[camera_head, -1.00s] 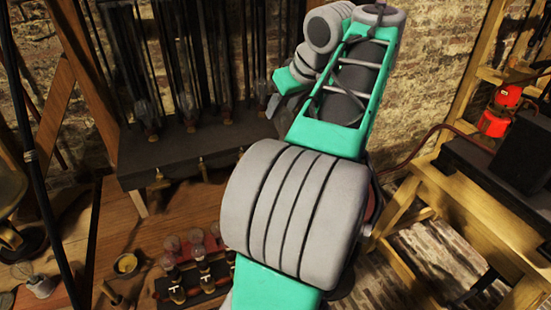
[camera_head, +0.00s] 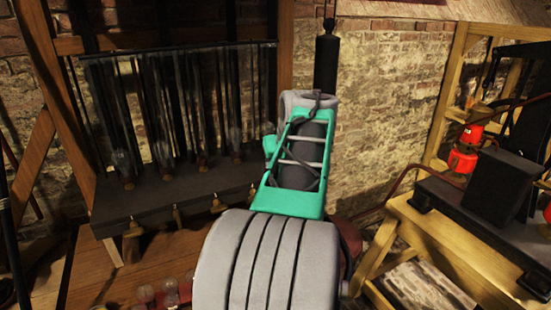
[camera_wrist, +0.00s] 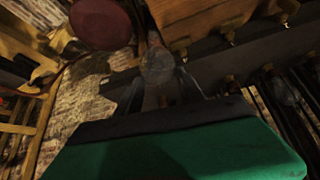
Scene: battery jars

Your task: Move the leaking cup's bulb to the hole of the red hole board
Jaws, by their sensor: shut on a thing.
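A clear bulb (camera_wrist: 157,66) with a brownish end shows between the fingers of my gripper (camera_wrist: 158,88) in the wrist view. The gripper is shut on it and holds it off any surface that I can make out. In the head view my arm hides the gripper and this bulb. A red board (camera_head: 182,297) with small round bulbs (camera_head: 146,293) on or beside it is cut off at the bottom edge of the head view. Its hole cannot be made out. I cannot identify the leaking cup in these frames.
A dark bench (camera_head: 150,203) with several bulbs and hanging dark strips stands at the left. A wooden table (camera_head: 425,232) with a black box (camera_head: 497,187) stands at the right. A red lamp-like object (camera_head: 465,150) is behind it. A brick wall (camera_head: 385,90) closes the back.

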